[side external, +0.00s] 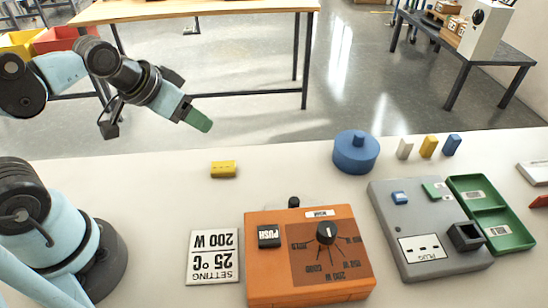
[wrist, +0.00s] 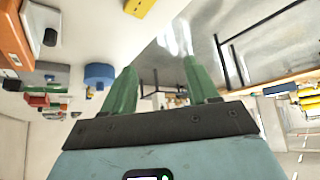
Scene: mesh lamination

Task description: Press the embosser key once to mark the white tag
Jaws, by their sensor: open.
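No part is clearly recognisable as an embosser. The only key with a readable label is the black PUSH key (side external: 269,236) on the orange box (side external: 262,284), which also carries a black dial (side external: 326,233). My gripper (side external: 197,120) is raised at the upper left in the side view, well away from the orange box. In the wrist view my gripper (wrist: 160,80) shows two green fingers apart with nothing between them.
A setting card (side external: 214,257) lies left of the orange box. A yellow block (side external: 223,169) and a blue cylinder (side external: 356,152) stand behind it. A grey plug unit (side external: 410,211) and green tray (side external: 490,214) are right. A white object (side external: 534,172) is cut off at the right edge.

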